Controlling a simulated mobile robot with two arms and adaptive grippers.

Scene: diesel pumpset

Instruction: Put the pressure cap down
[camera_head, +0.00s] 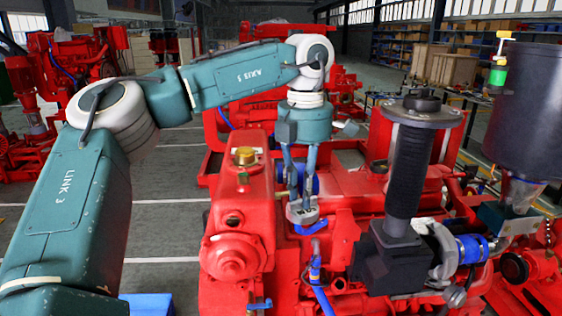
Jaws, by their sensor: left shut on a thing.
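My left arm comes in from the left and reaches over the red pumpset. My left gripper (302,195) points down, its fingers shut on a small grey piece that looks like the pressure cap (302,213). The fingers hide part of it. It shows just above a blue hose, right of the red tank (243,195); I cannot tell whether it touches anything below. A brass neck or fitting (245,156) stands on top of the tank, left of the gripper. My right gripper is not in view.
A black corrugated intake hose (409,170) stands right of the gripper. A large black cylinder (520,110) is at the far right. Blue hoses (317,270) run below the gripper. Open grey floor (165,240) lies left of the pumpset, with a blue box (147,304) at the bottom.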

